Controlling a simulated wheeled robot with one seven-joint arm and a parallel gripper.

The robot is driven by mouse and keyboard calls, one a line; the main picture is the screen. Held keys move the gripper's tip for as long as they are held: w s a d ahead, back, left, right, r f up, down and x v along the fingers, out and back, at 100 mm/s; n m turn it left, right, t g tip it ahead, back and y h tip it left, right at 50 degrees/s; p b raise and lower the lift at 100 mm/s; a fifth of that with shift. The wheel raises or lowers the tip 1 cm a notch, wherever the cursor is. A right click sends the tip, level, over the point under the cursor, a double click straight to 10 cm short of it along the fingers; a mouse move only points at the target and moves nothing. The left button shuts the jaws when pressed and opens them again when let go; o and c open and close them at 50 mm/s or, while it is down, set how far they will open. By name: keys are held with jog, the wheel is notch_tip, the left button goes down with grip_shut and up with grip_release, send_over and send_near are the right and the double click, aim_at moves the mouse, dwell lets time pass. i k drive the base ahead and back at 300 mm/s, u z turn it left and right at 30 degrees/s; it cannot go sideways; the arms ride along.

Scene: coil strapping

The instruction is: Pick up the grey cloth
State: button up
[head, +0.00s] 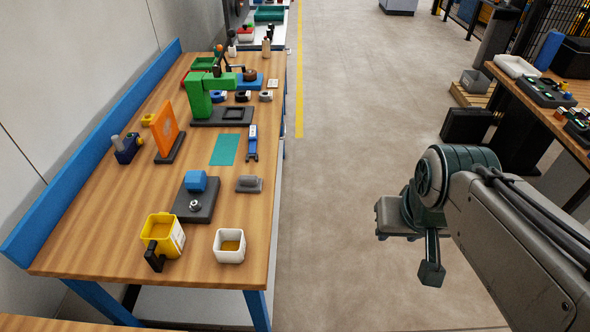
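I cannot clearly make out a grey cloth in the head view. A small grey item (249,184) lies on the wooden workbench (120,240), near its right edge; it is too small to tell whether it is cloth. My gripper (411,252) hangs over the floor to the right of the bench, well apart from that item.
A yellow container (163,234) and white square cup (230,245) stand at the bench's near end. A blue block on a dark plate (196,200), teal mat (224,149) and green press (205,98) stand behind. Concrete floor (335,130) is clear between the benches.

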aim_at(246, 183)
jog(key=z, duration=0.25)
jog(key=i, duration=1.8)
jog(key=u, duration=2.2)
